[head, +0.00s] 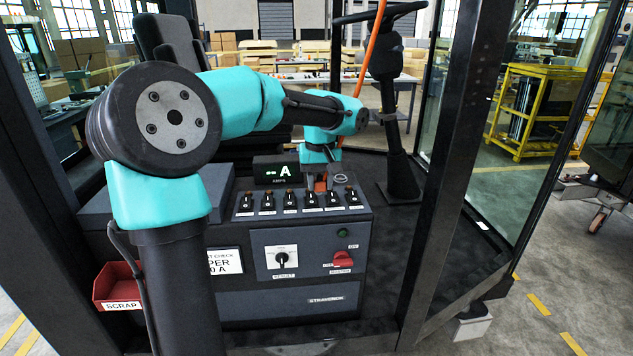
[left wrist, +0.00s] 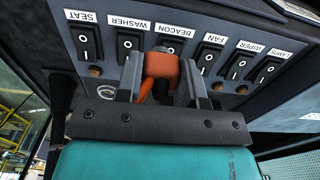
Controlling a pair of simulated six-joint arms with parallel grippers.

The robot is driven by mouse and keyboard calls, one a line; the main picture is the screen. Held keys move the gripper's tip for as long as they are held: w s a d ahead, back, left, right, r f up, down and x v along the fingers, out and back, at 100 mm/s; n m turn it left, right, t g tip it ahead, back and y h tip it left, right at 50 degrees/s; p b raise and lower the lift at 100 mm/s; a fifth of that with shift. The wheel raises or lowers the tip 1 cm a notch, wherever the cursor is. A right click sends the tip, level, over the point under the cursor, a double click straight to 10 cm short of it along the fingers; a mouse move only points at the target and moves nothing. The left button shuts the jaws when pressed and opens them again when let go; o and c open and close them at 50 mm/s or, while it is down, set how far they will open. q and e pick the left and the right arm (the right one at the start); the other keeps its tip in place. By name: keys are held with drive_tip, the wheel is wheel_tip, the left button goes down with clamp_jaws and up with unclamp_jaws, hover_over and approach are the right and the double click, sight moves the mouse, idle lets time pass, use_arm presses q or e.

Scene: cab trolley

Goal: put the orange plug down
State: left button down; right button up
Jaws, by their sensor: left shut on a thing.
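The orange plug (head: 320,186) is held low over the switch panel (head: 245,215) on the console. My left gripper (head: 321,178) is shut on it. In the left wrist view the orange plug (left wrist: 161,66) sits between the two grey fingers (left wrist: 160,80), with darker parts below it. The plug is in front of the row of rocker switches, near the one labelled BEACON (left wrist: 172,50). I cannot tell whether it touches the panel. My right gripper is not in view.
A display reading A (head: 278,171) stands behind the switches. A small metal ring (head: 341,178) lies on the panel beside the plug. An orange cord (head: 370,50) hangs behind my arm. A red SCRAP bin (head: 117,287) is at left. A steering column (head: 400,150) stands at right.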

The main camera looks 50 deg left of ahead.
use_arm(q)
drive_tip(key=w+a, duration=0.3)
drive_tip(key=a, duration=0.1)
drive_tip(key=w+a+f, duration=0.1)
drive_tip(key=w+a, duration=0.6)
drive_tip(key=a, duration=0.1)
drive_tip(key=shift+w+a+f, duration=0.1)
drive_tip(key=shift+w+f, duration=0.15)
drive_tip(key=shift+w, duration=0.1)
drive_tip(key=shift+f, duration=0.1)
drive_tip(key=shift+f, duration=1.65)
drive_tip(key=shift+f, duration=0.4)
